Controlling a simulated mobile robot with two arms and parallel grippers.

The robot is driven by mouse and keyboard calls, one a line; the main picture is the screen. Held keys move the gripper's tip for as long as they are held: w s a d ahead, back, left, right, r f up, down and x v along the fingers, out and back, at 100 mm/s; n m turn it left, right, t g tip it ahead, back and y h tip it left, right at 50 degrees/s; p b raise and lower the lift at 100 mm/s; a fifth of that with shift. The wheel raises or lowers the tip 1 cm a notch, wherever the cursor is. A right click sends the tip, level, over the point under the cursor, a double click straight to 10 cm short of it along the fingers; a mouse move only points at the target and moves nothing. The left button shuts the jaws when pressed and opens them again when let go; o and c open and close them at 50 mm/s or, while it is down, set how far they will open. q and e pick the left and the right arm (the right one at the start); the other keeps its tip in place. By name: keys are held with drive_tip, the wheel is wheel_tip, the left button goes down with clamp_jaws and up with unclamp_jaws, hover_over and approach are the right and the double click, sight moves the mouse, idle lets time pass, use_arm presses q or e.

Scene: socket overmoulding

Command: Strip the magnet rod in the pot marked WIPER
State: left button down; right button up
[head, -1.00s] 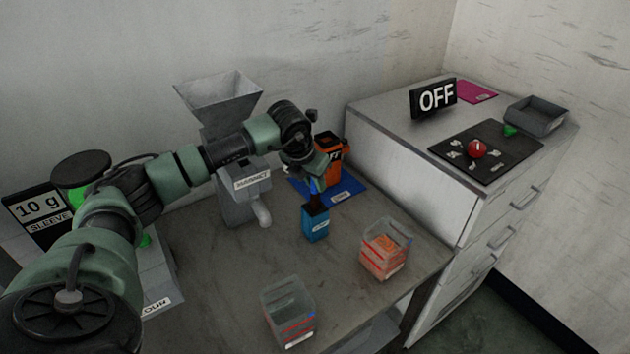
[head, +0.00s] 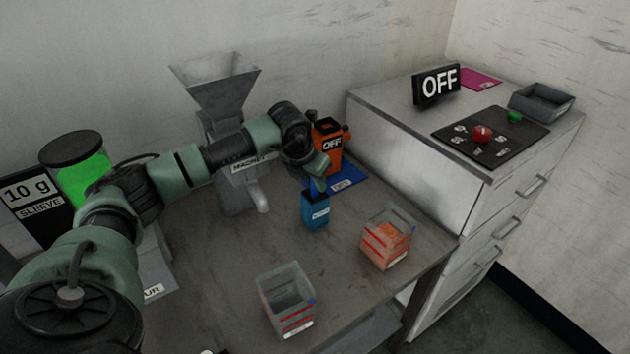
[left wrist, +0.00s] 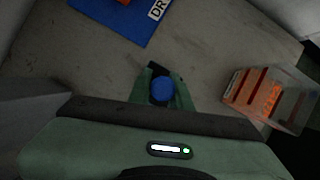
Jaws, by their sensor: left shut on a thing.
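The blue pot (head: 315,212) stands upright on the table, with a small white label too small to read. My left gripper (head: 318,184) is directly above the pot, pointing down at its mouth. In the left wrist view the fingers (left wrist: 162,92) are shut on a round blue thing (left wrist: 162,90), which looks like the top of the magnet rod. The rest of the rod is hidden below it, and I cannot tell how deep it sits in the pot. My right gripper is not in view.
A clear bin with orange grains (head: 388,238) stands right of the pot, and an emptier clear bin (head: 287,300) in front. A grey hopper machine marked MAGNET (head: 225,150) stands behind left. An orange device reading OFF (head: 331,143) is behind, by a blue mat (head: 350,180).

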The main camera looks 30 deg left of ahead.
use_arm(q)
drive_tip(key=shift+f, duration=0.1)
idle(0.3)
drive_tip(key=shift+r+p, duration=3.15)
drive_tip(key=shift+r, duration=2.35)
